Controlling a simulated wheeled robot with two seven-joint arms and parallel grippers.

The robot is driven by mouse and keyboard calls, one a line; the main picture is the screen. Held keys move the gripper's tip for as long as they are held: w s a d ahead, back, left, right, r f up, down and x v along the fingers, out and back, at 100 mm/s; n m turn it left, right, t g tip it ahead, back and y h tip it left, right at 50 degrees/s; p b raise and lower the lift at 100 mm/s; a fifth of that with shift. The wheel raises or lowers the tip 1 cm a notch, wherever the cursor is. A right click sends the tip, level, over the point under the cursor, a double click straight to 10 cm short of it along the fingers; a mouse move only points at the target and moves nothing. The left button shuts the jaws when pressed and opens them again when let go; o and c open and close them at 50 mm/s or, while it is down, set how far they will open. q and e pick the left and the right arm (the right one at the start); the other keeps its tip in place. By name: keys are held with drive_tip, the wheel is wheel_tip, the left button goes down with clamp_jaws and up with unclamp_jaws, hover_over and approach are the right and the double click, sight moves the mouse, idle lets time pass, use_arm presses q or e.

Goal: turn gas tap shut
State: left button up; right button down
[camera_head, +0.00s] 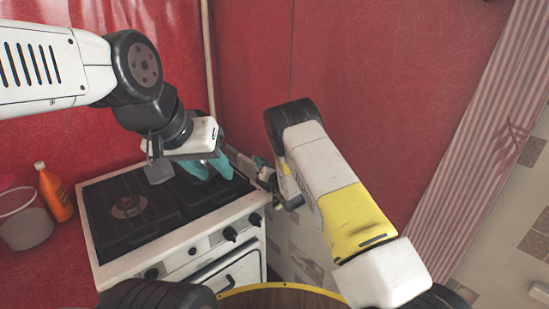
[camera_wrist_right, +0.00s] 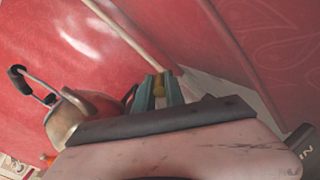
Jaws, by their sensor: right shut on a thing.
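The cream gas pipe (camera_head: 207,60) runs down the red wall behind the stove, and it also shows in the right wrist view (camera_wrist_right: 125,30). In that view my right gripper (camera_wrist_right: 160,88) has its teal fingers shut on a small yellowish piece (camera_wrist_right: 158,82), which appears to be the gas tap's handle. In the head view my right gripper (camera_head: 262,165) reaches to the stove's back right corner, and the tap cannot be made out there. My left gripper (camera_head: 210,174) hangs above the stove with its teal fingers apart, apparently empty.
The white stove (camera_head: 200,235) has a black top and front knobs. An orange bottle (camera_head: 56,195) and a pale bucket (camera_head: 24,226) stand left. A striped curtain (camera_head: 480,120) hangs right.

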drive_tip(key=shift+s+a+m+t+h, duration=0.15)
drive_tip(key=shift+a+m+t+h, duration=0.2)
drive_tip(key=shift+m+h, duration=0.4)
drive_tip(key=shift+s+a+m+t+h, duration=0.1)
drive_tip(key=shift+a+m+t+h, duration=0.25)
drive_tip(key=shift+h, duration=0.6)
drive_tip(key=shift+d, duration=0.1)
drive_tip(key=c, duration=1.4)
unclamp_jaws()
drive_tip(key=v, duration=0.8)
